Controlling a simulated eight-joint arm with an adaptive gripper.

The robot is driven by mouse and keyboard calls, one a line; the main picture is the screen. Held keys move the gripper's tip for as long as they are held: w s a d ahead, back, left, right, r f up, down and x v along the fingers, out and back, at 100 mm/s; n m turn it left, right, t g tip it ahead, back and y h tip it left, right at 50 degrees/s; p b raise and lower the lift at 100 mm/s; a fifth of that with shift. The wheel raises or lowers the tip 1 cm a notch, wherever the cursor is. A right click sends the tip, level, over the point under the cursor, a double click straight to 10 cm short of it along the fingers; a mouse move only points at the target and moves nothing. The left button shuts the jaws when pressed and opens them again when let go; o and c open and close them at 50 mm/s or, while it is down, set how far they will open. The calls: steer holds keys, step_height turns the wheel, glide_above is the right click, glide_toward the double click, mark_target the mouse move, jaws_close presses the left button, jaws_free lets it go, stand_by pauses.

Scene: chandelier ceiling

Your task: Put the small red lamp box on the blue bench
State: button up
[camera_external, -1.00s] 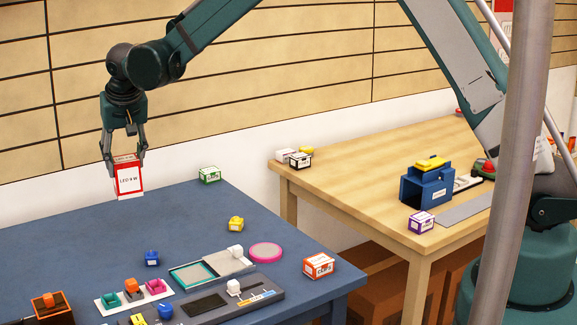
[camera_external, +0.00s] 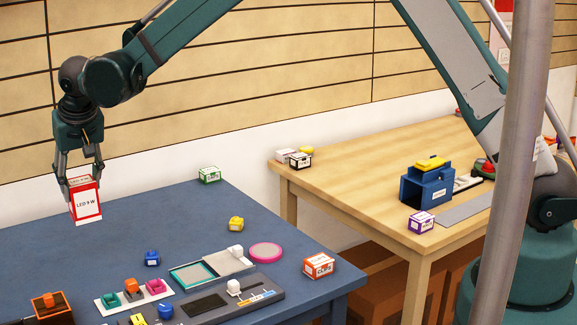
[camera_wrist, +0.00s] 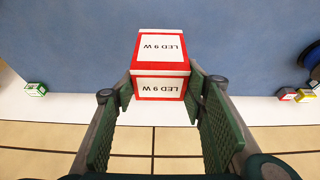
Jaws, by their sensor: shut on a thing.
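The small red and white lamp box (camera_external: 87,203), labelled "LED 9 W", is held upright by my gripper (camera_external: 82,178). In the wrist view the lamp box (camera_wrist: 160,65) sits between the two finger pads (camera_wrist: 160,95). My gripper is shut on its sides. The blue bench (camera_external: 200,215) lies below and around it. The box appears to be above the bench's back left part; I cannot tell how large the gap is.
On the blue bench are a green-marked box (camera_external: 209,174), a yellow block (camera_external: 236,224), a blue block (camera_external: 152,258), an orange box (camera_external: 318,265) and a pink disc (camera_external: 265,252). A wooden table (camera_external: 370,180) stands to the right. The bench's back left is clear.

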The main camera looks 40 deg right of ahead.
mark_target(85, 197)
steer(key=shift+f, duration=3.1)
steer(key=shift+f, duration=0.1)
steer(key=shift+f+b, duration=0.3)
steer(key=shift+f, duration=1.5)
steer(key=shift+f, duration=0.1)
steer(key=o, duration=0.9)
steer(key=shift+p+v, duration=0.35)
steer(key=shift+v, duration=5.75)
